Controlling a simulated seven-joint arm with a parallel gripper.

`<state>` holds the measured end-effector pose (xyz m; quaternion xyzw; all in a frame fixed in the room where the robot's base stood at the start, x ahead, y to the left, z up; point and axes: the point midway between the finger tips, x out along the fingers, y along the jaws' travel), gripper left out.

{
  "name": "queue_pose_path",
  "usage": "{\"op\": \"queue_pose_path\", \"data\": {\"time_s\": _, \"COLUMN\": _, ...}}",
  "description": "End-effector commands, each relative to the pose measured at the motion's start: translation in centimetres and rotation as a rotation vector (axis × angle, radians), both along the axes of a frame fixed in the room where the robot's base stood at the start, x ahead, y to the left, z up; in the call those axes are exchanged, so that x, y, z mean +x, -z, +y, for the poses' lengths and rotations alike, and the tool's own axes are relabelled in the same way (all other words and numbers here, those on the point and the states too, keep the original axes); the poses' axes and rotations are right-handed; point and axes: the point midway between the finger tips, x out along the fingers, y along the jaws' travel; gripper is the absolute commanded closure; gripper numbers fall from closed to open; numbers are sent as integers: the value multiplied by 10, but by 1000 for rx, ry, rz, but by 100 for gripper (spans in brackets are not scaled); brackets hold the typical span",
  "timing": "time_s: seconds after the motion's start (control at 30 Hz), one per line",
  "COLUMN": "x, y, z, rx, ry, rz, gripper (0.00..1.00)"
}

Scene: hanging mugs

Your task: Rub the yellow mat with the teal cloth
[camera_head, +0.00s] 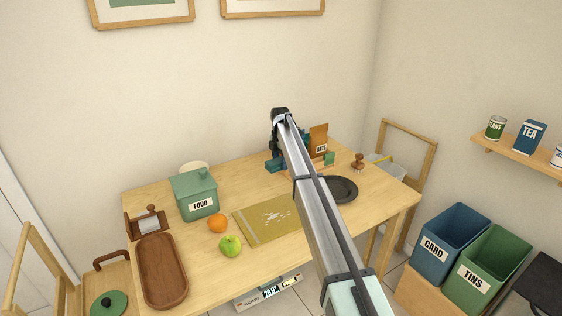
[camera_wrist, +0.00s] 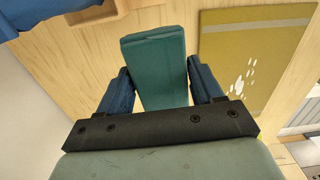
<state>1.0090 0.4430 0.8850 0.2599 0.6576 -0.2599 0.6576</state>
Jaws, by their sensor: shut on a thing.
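The yellow mat (camera_head: 268,219) lies flat on the wooden table, with pale markings on it. It also shows at the upper right of the wrist view (camera_wrist: 240,45). My gripper (camera_wrist: 158,82) is shut on the teal cloth (camera_wrist: 155,65), a folded block between its two blue fingers. The cloth is apart from the mat in the wrist view. My arm hides part of the mat's right side in the head view.
A green food box (camera_head: 194,194), an orange (camera_head: 217,223) and a green apple (camera_head: 231,246) stand left of the mat. A brown tray (camera_head: 162,270) lies farther left. A dark plate (camera_head: 342,189) and a brown stamp-like object (camera_head: 358,163) lie to the right.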

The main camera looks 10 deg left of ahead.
Motion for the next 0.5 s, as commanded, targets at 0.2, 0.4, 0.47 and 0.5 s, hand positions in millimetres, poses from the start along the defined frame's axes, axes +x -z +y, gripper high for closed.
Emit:
{"op": "queue_pose_path", "data": {"time_s": 0.2, "x": -29, "y": 0, "z": 38, "rx": 1, "ry": -45, "rz": -1, "gripper": 59}}
{"op": "queue_pose_path", "data": {"time_s": 0.4, "x": -108, "y": 2, "z": 58, "rx": 2, "ry": -99, "rz": -3, "gripper": 59}}
{"op": "queue_pose_path", "data": {"time_s": 0.47, "x": -133, "y": 4, "z": 58, "rx": 2, "ry": -113, "rz": -3, "gripper": 59}}
{"op": "queue_pose_path", "data": {"time_s": 0.5, "x": -149, "y": 4, "z": 57, "rx": 2, "ry": -118, "rz": -3, "gripper": 59}}
